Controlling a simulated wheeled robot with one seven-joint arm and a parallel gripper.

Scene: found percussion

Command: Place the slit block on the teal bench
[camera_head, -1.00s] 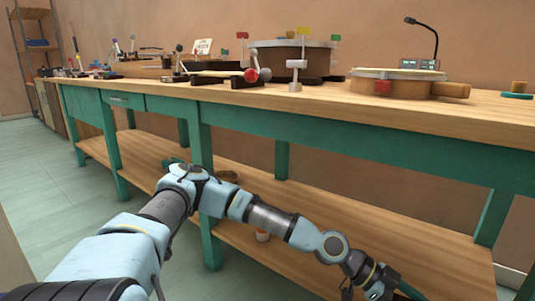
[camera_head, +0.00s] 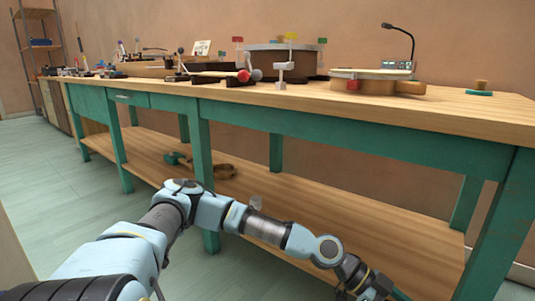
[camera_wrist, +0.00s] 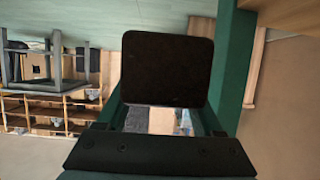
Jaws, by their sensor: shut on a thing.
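The teal bench (camera_head: 400,150) has a pale wooden top, teal legs and a low wooden shelf. My gripper (camera_wrist: 160,118) is shut on a dark, flat-faced block with rounded corners, which I take as the slit block (camera_wrist: 167,70). No slit shows on the face towards the wrist camera. In the head view my wrist is at the bottom edge, below the bench top and in front of the shelf; the fingertips and the block are not clearly visible there.
On the top stand a round drum (camera_head: 280,60), a flatter drum with a handle (camera_head: 378,82), a microphone (camera_head: 410,45), a red-tipped beater (camera_head: 243,75) and a small teal-based item (camera_head: 480,88). The front right of the top is bare.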

